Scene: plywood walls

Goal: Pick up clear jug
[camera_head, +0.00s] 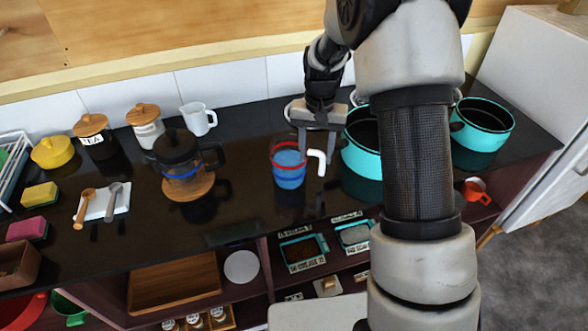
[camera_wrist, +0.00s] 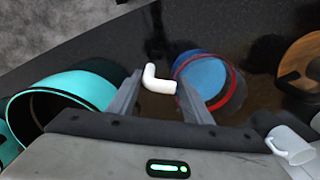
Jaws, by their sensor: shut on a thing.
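The clear jug (camera_head: 288,168) has blue contents or tint, red and blue rings and a white handle on its right side. It is upright at the dark counter; I cannot tell whether its base touches the surface. My gripper (camera_head: 316,147) comes down from above at the jug's right side. In the wrist view the jug (camera_wrist: 205,80) is right of centre, and my gripper (camera_wrist: 158,84) has its fingers on either side of the white handle, shut on it. The lower part of the jug is partly hidden by the right finger.
A teal pot (camera_head: 362,160) stands close to the right, partly behind my arm, with another teal pot (camera_head: 482,125) farther right. A dark-lidded glass pot (camera_head: 182,165) on a wooden board and a white pitcher (camera_head: 198,118) stand left. The counter in front is clear.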

